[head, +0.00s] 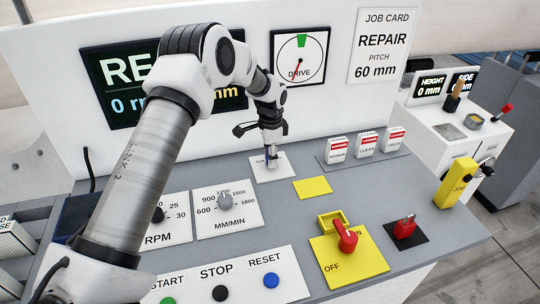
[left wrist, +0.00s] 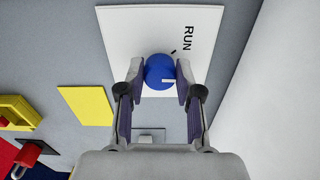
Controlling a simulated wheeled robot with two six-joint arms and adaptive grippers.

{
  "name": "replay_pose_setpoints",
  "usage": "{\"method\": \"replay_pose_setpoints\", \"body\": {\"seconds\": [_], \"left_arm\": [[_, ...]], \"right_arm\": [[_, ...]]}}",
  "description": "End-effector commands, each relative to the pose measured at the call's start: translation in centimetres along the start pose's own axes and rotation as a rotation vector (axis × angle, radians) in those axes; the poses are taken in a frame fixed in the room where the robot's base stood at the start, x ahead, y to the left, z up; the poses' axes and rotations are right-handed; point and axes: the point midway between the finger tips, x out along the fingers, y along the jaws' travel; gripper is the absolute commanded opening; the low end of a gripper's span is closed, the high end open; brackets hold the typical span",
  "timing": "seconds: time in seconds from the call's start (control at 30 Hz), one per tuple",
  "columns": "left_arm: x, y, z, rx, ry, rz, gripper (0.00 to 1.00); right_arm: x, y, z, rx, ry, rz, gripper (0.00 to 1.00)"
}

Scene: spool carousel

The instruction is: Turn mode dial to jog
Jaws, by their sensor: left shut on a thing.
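The mode dial is a round blue knob (left wrist: 160,71) with a white mark on it, on a white plate (left wrist: 125,30) lettered RUN. In the left wrist view, the mark lies toward the lower right of the knob, and RUN is printed to the upper right. No jog label can be read on the plate. My left gripper (left wrist: 160,78) is shut on the knob, one finger on each side. In the head view, my left gripper (head: 272,154) is over the plate (head: 268,174) and hides most of the dial. My right gripper is not in view.
A yellow pad (head: 312,187) and several red-and-white tags (head: 367,142) are right of the plate. A MM/MIN dial (head: 225,202), a row of push buttons (head: 220,293) and a red OFF switch (head: 347,237) are nearer. An upright display wall (head: 300,110) stands behind.

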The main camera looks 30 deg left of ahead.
Motion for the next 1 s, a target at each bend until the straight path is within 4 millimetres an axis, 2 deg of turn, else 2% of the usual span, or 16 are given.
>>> {"method": "replay_pose_setpoints", "body": {"seconds": [0.6,1.0], "left_arm": [[0.42,0.32,0.09,0.528,-0.003,0.010,0.00],[0.43,0.35,0.11,0.662,-0.003,0.012,0.00]], "right_arm": [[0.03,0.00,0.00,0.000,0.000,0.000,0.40],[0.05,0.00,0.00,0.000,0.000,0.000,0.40]]}}
